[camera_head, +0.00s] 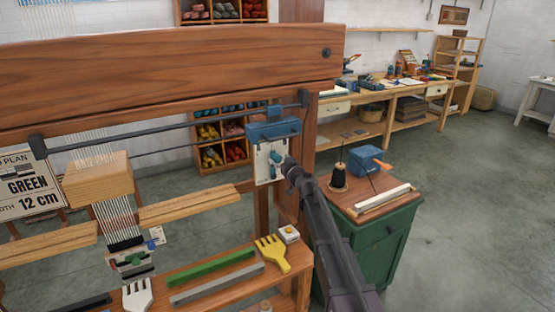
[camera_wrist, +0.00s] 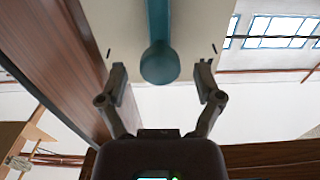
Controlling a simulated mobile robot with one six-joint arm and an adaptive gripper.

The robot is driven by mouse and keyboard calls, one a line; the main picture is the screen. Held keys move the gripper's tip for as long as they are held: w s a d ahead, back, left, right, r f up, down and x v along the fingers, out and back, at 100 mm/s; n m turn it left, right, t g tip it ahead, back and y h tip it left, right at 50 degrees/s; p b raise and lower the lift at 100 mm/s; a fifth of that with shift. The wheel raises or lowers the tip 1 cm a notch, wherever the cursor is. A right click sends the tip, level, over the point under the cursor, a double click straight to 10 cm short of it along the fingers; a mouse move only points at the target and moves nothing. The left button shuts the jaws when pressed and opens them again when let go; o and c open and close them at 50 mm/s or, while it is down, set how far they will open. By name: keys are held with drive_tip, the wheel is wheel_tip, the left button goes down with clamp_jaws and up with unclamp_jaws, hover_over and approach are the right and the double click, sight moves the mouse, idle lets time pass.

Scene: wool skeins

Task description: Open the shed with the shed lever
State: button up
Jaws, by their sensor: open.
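The shed lever, a blue-teal bar with a round knob (camera_wrist: 160,64), stands out in front of a pale plate in the wrist view. In the head view the lever (camera_head: 275,156) shows small on the white plate (camera_head: 262,172), below a blue housing (camera_head: 273,130) on the loom's rail. My gripper (camera_wrist: 162,73) is open, with one finger on each side of the knob and a gap to both. In the head view my gripper (camera_head: 287,166) is at the plate, its fingers partly hidden. White warp threads (camera_head: 120,215) run through a wooden block (camera_head: 97,181) at left.
The loom's thick top beam (camera_head: 170,70) runs above the lever. A wooden shelf below holds a yellow comb (camera_head: 271,252), a green bar (camera_head: 210,269) and a white comb (camera_head: 137,295).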

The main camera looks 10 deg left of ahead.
drive_tip(key=shift+w+a, duration=0.45)
drive_tip(key=shift+w, duration=0.15)
clamp_jaws()
drive_tip(key=shift+d, duration=0.15)
